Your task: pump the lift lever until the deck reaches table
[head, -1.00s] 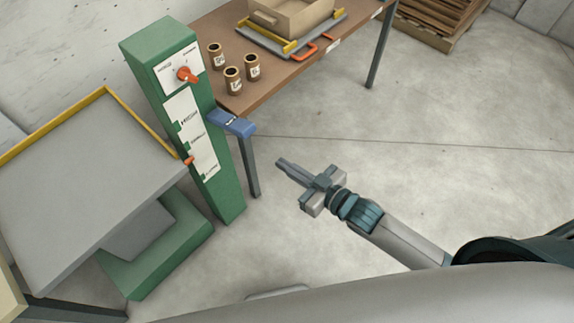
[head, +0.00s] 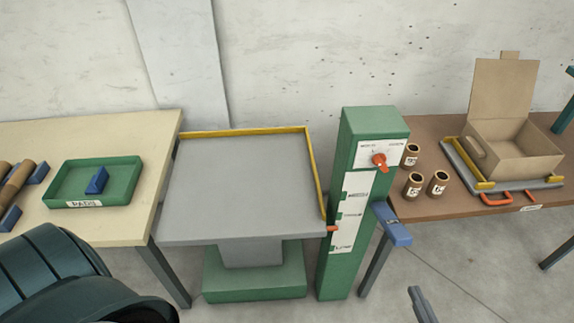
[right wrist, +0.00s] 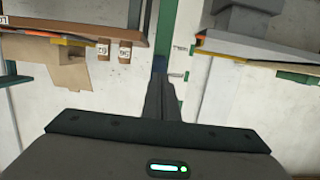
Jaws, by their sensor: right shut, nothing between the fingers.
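The lift's grey deck (head: 240,185), with a yellow edge strip, stands in the middle of the head view beside a green column (head: 334,270). An orange pointer (head: 333,228) at the deck's corner lies between the middle and lowest marks of the white scale (head: 352,205). The blue lift lever (head: 392,224) sticks out from the column's right side. My right gripper (head: 420,300) is shut and empty, below and right of the lever. In the right wrist view its fingers (right wrist: 160,95) point towards the lever (right wrist: 159,65); contact cannot be told. My left gripper is out of view.
An orange knob (head: 379,160) sits on the column's dial. The brown table (head: 450,207) at right holds several labelled jars (head: 413,185) and an open carton (head: 510,150). The cream table (head: 100,225) at left holds a green tray (head: 65,190). Floor right of the column is open.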

